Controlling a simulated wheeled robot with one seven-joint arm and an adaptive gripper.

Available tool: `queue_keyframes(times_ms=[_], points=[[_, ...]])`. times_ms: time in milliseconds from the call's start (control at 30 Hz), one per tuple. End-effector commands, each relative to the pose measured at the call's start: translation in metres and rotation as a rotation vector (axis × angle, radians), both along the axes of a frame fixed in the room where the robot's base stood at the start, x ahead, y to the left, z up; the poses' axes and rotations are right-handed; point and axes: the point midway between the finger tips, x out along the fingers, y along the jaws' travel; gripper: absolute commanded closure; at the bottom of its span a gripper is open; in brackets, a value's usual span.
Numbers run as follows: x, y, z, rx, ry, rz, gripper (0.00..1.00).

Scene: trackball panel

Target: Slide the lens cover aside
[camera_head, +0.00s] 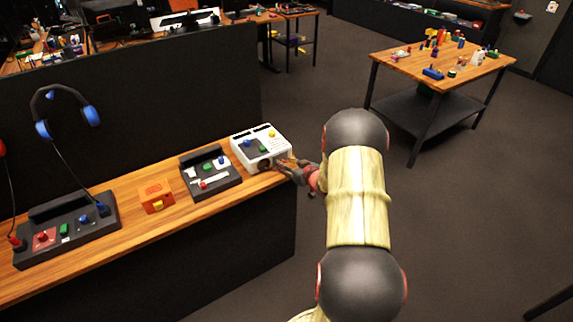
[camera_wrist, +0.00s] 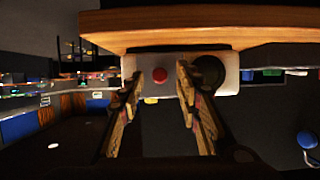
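A white box-shaped device (camera_head: 258,141) stands at the right end of the wooden bench. It has blue, green and orange parts on top. A dark round part (camera_head: 265,164) is on its front face, and I cannot tell whether this is the lens or its cover. My gripper (camera_head: 289,164) is close to the device's front right side. In the wrist view my gripper (camera_wrist: 160,76) is open, with nothing between its fingers. Beyond the fingertips is the white face (camera_wrist: 131,66) with a red round button (camera_wrist: 160,75). The dark round part (camera_wrist: 209,73) is just right of the fingers.
A dark panel (camera_head: 222,188) with switches and an orange box (camera_head: 155,195) stand left of the device. A longer dark panel (camera_head: 68,228) and blue headphones (camera_head: 68,113) are further left. The bench edge (camera_wrist: 200,38) runs close by the device. Open floor lies to the right.

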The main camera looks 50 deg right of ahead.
Motion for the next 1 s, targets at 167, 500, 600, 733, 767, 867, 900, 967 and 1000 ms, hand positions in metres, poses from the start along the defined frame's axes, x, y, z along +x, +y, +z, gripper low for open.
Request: queue_keyframes(times_ms=[167,500,600,733,767,867,900,967,1000], points=[[-0.023,0.004,0.011,-0.002,-0.002,-0.003,0.66],[-0.083,0.018,0.036,-0.001,-0.001,-0.003,0.66],[-0.094,0.021,0.041,-0.001,-0.001,-0.003,0.66],[-0.102,0.024,0.044,-0.001,-0.001,-0.001,0.66],[-0.103,0.024,0.044,-0.001,-0.001,-0.001,0.66],[-0.104,0.025,0.045,0.000,-0.001,0.000,0.66],[-0.104,0.025,0.045,0.000,-0.001,0.000,0.66],[-0.104,0.025,0.045,0.000,-0.001,0.000,0.66],[-0.104,0.025,0.045,0.000,-0.001,0.000,0.66]])
